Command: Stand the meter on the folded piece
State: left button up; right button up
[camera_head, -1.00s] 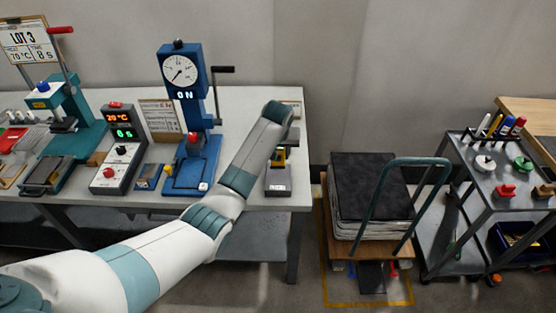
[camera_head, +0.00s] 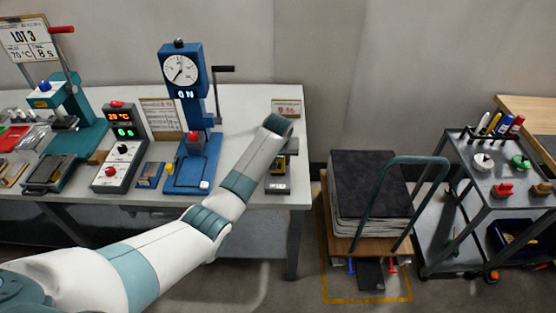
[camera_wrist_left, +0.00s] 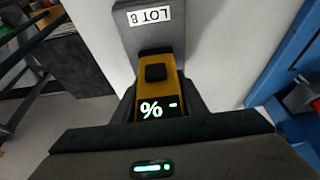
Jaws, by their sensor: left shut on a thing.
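The meter (camera_wrist_left: 158,80) is a yellow and black device with a lit "%" display, seen in the left wrist view. My left gripper (camera_wrist_left: 160,101) is shut on it, one dark finger on each side. The folded piece (camera_wrist_left: 127,32) is grey with a white LOT 8 label and lies directly beyond the meter's far end. In the head view the folded piece (camera_head: 277,189) is near the bench's right front edge, and the meter's yellow (camera_head: 278,166) shows just above it. I cannot tell whether they touch. My forearm hides most of the gripper there. My right gripper is not in view.
A blue dial press (camera_head: 187,110) stands left of my forearm on the white bench (camera_head: 245,105). A small sign card (camera_head: 287,107) is behind my wrist. A controller box (camera_head: 120,150) is farther left. A loaded trolley (camera_head: 375,185) and a tool cart (camera_head: 500,180) stand to the right.

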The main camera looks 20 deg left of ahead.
pick_arm(q)
jog(key=o, duration=1.2)
jog(key=shift+f, duration=0.1)
jog(key=shift+r, duration=0.25)
jog(key=shift+s+d+r, duration=0.1)
jog(key=shift+s+r, duration=0.1)
jog(key=shift+r, duration=0.3)
jog(key=b+v, duration=0.2)
jog(key=v, duration=0.8)
jog(key=shift+s+r, duration=0.2)
jog(key=shift+r, duration=0.1)
